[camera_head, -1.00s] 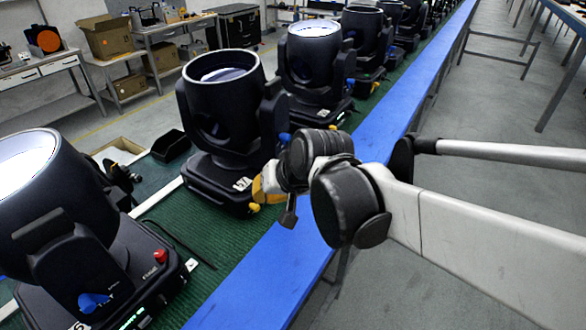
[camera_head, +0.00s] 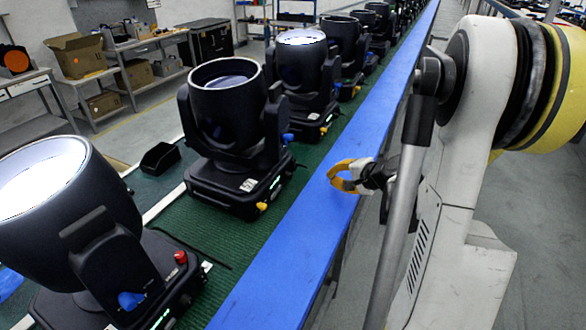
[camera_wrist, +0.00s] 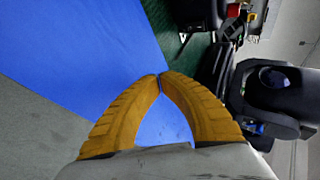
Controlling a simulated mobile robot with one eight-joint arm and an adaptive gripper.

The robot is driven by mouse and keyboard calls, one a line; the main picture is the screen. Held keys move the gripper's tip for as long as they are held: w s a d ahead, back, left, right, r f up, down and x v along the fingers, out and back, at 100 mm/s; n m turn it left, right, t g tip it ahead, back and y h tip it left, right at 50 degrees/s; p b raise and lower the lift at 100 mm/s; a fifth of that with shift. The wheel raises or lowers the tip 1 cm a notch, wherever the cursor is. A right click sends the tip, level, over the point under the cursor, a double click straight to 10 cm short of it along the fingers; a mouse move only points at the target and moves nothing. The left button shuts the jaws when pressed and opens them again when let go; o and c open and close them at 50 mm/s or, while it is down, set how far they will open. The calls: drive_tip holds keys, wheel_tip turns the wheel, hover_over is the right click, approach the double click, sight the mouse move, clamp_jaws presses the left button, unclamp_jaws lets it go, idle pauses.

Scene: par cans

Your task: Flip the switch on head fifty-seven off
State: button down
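The moving head labelled 57 (camera_head: 222,120) stands upright on the green belt. Its lens is dull grey, while the lenses of the heads on either side look bright. Its base carries the white number label (camera_head: 248,185) and a yellow knob (camera_head: 262,206). I cannot make out its switch. My gripper (camera_head: 331,177) is over the blue rail, right of the head and apart from it. In the wrist view the yellow fingers (camera_wrist: 161,77) meet at their tips with nothing between them. A black fixture (camera_wrist: 275,90) shows there at right; its number cannot be read.
A nearer head (camera_head: 85,215) with a red button (camera_head: 180,257) stands at front left. Another lit head (camera_head: 303,75) stands behind, with several more beyond. The blue rail (camera_head: 290,260) runs along the belt's edge. A small black tray (camera_head: 160,157) lies left. Grey floor is free at right.

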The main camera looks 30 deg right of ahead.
sight(307, 182)
drive_tip(key=shift+w, duration=0.1)
drive_tip(key=shift+w+a+f+b, duration=0.1)
drive_tip(key=shift+w+a+f, duration=0.1)
drive_tip(key=shift+w+a, duration=0.8)
drive_tip(key=shift+w+a+f+b, duration=0.2)
drive_tip(key=shift+w+a, duration=0.3)
drive_tip(key=shift+w, duration=1)
drive_tip(key=shift+w+a+f+b, duration=0.1)
drive_tip(key=shift+w+a+f, duration=0.1)
drive_tip(key=shift+w+a, duration=0.8)
drive_tip(key=shift+w+d, duration=0.2)
drive_tip(key=shift+w, duration=0.05)
drive_tip(key=shift+w+a, duration=0.15)
drive_tip(key=shift+w, duration=0.15)
drive_tip(key=shift+w+a+f, duration=0.1)
drive_tip(key=shift+w+a, duration=0.1)
drive_tip(key=shift+w, duration=0.15)
drive_tip(key=shift+s+d, duration=0.1)
drive_tip(key=shift+s, duration=0.05)
drive_tip(key=shift+s+d, duration=0.3)
drive_tip(key=shift+s, duration=0.25)
